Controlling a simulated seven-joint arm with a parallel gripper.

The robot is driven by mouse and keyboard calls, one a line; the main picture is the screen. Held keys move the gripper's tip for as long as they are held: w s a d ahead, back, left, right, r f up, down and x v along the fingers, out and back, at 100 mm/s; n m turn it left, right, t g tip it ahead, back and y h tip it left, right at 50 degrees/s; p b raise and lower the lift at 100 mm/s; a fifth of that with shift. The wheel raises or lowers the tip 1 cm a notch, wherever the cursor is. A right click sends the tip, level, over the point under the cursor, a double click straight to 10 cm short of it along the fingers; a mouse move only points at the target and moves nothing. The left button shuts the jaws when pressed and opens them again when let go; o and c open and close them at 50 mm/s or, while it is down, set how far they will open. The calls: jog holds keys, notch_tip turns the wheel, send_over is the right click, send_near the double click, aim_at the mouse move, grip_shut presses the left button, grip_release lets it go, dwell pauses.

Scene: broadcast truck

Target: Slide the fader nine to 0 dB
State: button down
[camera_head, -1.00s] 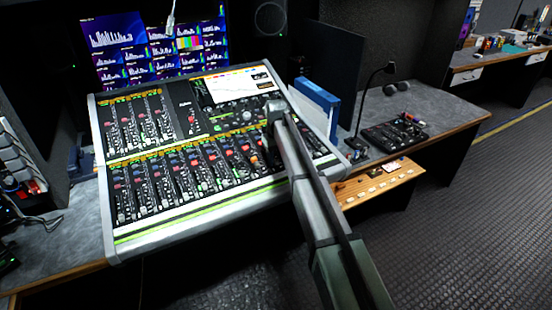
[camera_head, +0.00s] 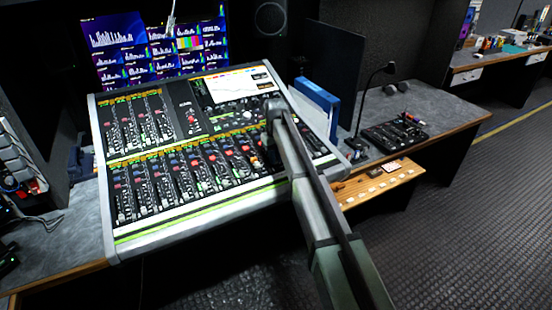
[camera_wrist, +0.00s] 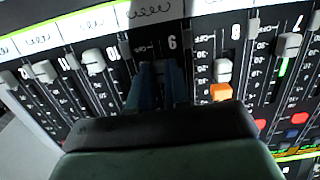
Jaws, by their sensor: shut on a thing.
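The mixing console (camera_head: 112,245) fills the middle of the head view, with rows of channel strips and faders. The wrist view shows it close up and upside down, with channel numbers 9, 8 and 7 readable. My gripper (camera_wrist: 160,84) is over the channel nine strip (camera_wrist: 172,43), its bluish fingers closed together on fader nine's cap. The fingers and the dark gripper body hide the cap and most of its track, so its position against the dB scale cannot be read. In the head view my arm hides the fingertips.
Fader eight's white cap (camera_wrist: 222,70) is close beside my fingers, with an orange button (camera_wrist: 220,92) next to it. Several white caps (camera_wrist: 93,58) line the other side.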

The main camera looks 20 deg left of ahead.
jog(key=w+a, duration=0.3)
jog(key=shift+w+a+r, duration=0.15)
jog(key=shift+w+r, duration=0.1)
jog(key=shift+r, duration=0.1)
jog(key=shift+s, duration=0.1)
jog(key=c, duration=1.1)
grip_release()
jog(key=shift+r, duration=0.15)
notch_tip(320, 180, up, 14)
jog(key=shift+f, duration=0.25)
